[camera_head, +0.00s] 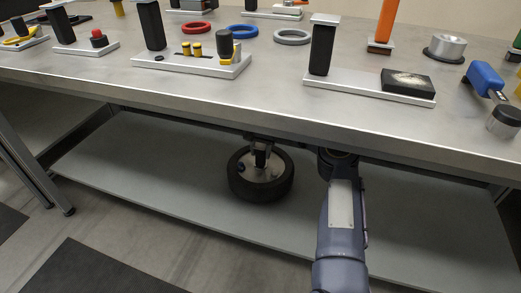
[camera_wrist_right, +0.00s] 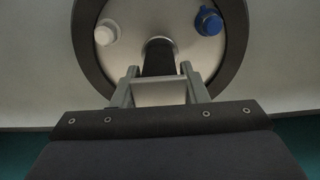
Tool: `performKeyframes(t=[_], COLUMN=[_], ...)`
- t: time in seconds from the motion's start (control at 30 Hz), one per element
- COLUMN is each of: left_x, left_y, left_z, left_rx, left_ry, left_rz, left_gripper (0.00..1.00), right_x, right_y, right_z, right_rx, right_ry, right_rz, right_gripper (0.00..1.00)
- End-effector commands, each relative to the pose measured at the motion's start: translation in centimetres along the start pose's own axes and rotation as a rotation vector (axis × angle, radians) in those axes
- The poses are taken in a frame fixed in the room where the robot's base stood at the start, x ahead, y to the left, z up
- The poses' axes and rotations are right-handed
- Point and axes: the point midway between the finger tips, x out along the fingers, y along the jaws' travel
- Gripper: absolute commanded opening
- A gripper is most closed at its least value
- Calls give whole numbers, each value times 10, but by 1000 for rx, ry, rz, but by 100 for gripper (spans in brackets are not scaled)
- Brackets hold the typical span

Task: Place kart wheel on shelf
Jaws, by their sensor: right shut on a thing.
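The kart wheel (camera_head: 265,180), a black tyre with a silver hub, is under the workbench, over the lower grey shelf (camera_head: 170,165). It is nearly flat, hub face up; I cannot tell whether its tyre touches the shelf. My right gripper (camera_head: 262,154) reaches under the bench top and is shut on the dark post at the wheel's centre. In the right wrist view the wheel (camera_wrist_right: 199,50) shows a white knob and a blue knob on its hub, with my gripper (camera_wrist_right: 160,75) at the post. My left gripper is not in view.
The bench top (camera_head: 270,90) lies just above my right arm and carries fixtures, coloured rings and tools. The shelf is bare left and right of the wheel. A table leg (camera_head: 35,165) stands at the left.

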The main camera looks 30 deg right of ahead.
Motion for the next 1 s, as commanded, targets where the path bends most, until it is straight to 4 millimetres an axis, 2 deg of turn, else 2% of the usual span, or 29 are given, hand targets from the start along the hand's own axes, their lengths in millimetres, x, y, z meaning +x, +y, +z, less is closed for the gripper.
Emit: performKeyframes(t=[0.17,0.2,0.33,0.6,0.73,1.0], left_x=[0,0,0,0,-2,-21], left_y=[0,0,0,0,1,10], left_z=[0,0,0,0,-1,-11], left_rx=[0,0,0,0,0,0], left_ry=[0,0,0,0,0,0], left_rz=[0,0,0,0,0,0], left_gripper=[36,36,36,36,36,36], right_x=[-2,2,2,1,-7,-60], right_y=[-1,0,0,0,-1,0], right_z=[0,0,0,0,0,-1], right_rx=[0,0,0,0,-1,1], right_ry=[4,0,0,0,0,4], right_rz=[-4,0,0,0,-2,1], right_gripper=[0,45,62,62,62,62])
